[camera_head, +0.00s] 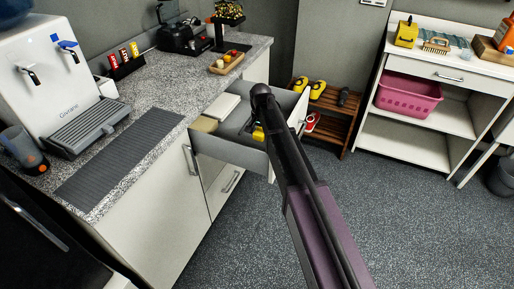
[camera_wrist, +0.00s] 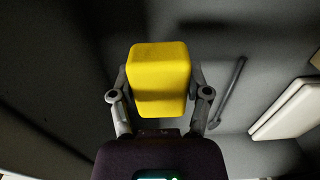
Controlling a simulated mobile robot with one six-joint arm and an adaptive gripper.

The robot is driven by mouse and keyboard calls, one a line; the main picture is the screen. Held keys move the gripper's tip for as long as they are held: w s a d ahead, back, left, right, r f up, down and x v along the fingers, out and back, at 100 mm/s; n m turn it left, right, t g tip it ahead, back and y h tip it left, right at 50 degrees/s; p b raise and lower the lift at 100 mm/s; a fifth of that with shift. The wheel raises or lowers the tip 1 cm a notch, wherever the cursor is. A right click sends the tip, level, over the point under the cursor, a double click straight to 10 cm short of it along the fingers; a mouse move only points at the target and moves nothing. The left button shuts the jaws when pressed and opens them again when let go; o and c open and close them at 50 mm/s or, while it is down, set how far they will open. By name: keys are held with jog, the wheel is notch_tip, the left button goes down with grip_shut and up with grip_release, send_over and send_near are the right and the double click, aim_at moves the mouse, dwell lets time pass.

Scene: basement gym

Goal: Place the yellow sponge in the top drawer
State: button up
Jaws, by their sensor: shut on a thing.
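The yellow sponge (camera_wrist: 158,80) is between the two fingers of my gripper (camera_wrist: 160,95) in the wrist view, and the fingers are shut on it. In the head view a small part of the sponge (camera_head: 258,134) shows beside my arm, over the open top drawer (camera_head: 232,147). The drawer is pulled out from under the counter. My arm hides part of the drawer and most of the gripper. In the wrist view the drawer's grey floor (camera_wrist: 255,60) lies beyond the sponge. I cannot tell whether the sponge touches the floor.
The drawer holds a pale box-like item (camera_head: 222,106), also in the wrist view (camera_wrist: 287,108), and a dark thin item (camera_wrist: 231,92). The counter (camera_head: 165,95) bears a water dispenser (camera_head: 60,75). A wooden shoe rack (camera_head: 330,112) and white shelf unit (camera_head: 415,125) stand beyond.

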aim_at(260, 147)
jog(key=shift+f+b, duration=0.45)
jog(key=shift+f, duration=0.3)
jog(key=shift+f+b, duration=1.85)
jog(key=shift+f, duration=0.15)
jog(key=o, duration=1)
notch_tip(260, 147, up, 12)
jog(key=p, duration=1.2)
